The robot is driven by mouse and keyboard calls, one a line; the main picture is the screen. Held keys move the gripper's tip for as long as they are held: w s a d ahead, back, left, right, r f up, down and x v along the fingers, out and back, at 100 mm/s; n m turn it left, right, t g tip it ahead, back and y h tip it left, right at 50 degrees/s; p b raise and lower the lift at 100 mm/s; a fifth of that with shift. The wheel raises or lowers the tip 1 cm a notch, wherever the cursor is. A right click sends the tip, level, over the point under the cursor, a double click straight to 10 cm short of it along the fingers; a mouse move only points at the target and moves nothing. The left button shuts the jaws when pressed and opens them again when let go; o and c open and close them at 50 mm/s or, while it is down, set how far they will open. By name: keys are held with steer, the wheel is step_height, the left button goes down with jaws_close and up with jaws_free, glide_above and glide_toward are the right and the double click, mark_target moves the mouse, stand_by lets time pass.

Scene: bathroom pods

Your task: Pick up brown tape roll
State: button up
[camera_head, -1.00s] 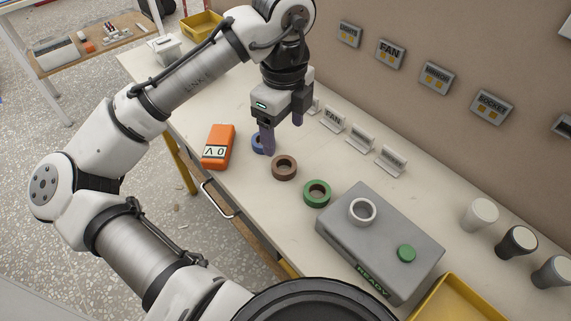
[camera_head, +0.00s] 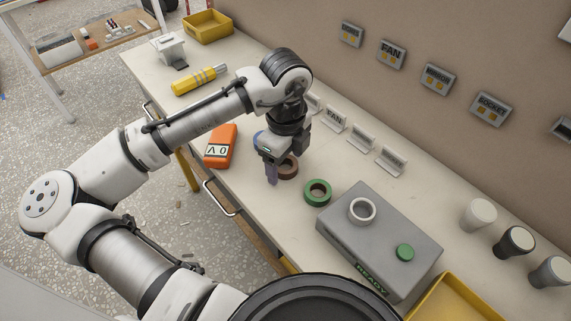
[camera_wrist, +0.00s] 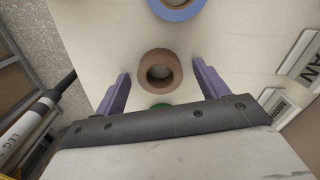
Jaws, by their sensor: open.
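The brown tape roll (camera_head: 289,168) lies flat on the workbench, partly hidden behind my gripper in the head view. In the wrist view the brown tape roll (camera_wrist: 160,70) shows whole, with its open hole facing up. My gripper (camera_head: 273,175) is low over the bench at the roll. In the wrist view its two purple fingers (camera_wrist: 160,86) are spread wide, one on each side of the roll, with gaps between. Nothing is held. I cannot tell the exact height of the fingertips above the bench.
A blue tape roll (camera_wrist: 178,6) and a green tape roll (camera_head: 317,193) lie on either side of the brown one. A grey box (camera_head: 380,240) with a white ring, an orange meter (camera_head: 221,147) and small label stands (camera_head: 362,145) are close by. The wall rises behind.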

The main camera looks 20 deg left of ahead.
steer(key=c, duration=1)
steer(key=shift+r, duration=0.1)
steer(key=shift+c, duration=0.2)
